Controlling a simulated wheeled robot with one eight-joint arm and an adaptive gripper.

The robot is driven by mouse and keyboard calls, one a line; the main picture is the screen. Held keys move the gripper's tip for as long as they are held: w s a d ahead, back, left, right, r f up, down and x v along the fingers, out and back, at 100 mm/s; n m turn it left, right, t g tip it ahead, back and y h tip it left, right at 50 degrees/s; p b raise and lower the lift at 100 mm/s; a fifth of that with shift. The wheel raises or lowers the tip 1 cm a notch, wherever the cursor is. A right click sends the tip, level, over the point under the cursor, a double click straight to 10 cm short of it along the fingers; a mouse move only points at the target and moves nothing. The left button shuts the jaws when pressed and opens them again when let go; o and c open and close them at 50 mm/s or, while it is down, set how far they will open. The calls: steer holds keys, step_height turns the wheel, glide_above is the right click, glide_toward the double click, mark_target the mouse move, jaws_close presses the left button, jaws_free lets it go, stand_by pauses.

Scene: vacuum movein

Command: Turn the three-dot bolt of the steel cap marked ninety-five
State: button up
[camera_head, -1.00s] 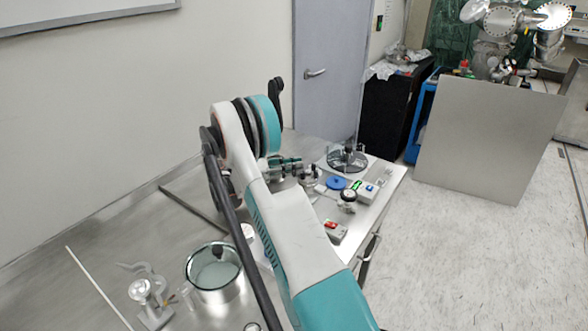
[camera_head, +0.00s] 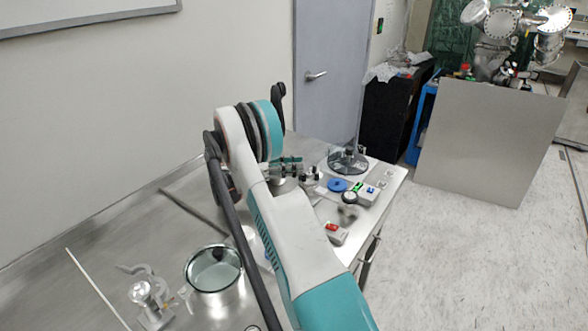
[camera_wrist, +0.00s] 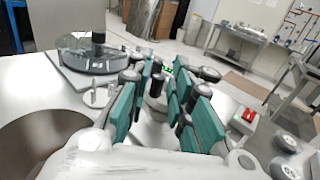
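My gripper (camera_wrist: 158,88) has teal finger pads, which stand apart in the wrist view. A small grey round piece (camera_wrist: 155,104) shows between and beyond them; I cannot tell whether the pads touch it. In the head view my gripper (camera_head: 290,165) is low over the far part of the steel table, beside a small metal fitting (camera_head: 310,173). I cannot make out a ninety-five mark or a three-dot bolt in either view. The fingers hide part of what lies between them.
A round glass-like disc (camera_head: 348,160) stands at the table's far end. A blue disc (camera_head: 337,185), a box with a green display (camera_head: 362,193) and a red-switch box (camera_head: 335,233) lie right of my gripper. A steel pot (camera_head: 214,284) stands in front.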

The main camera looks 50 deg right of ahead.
step_height(320, 180, up, 9)
stand_by(0.4)
steer(key=shift+r, duration=0.15)
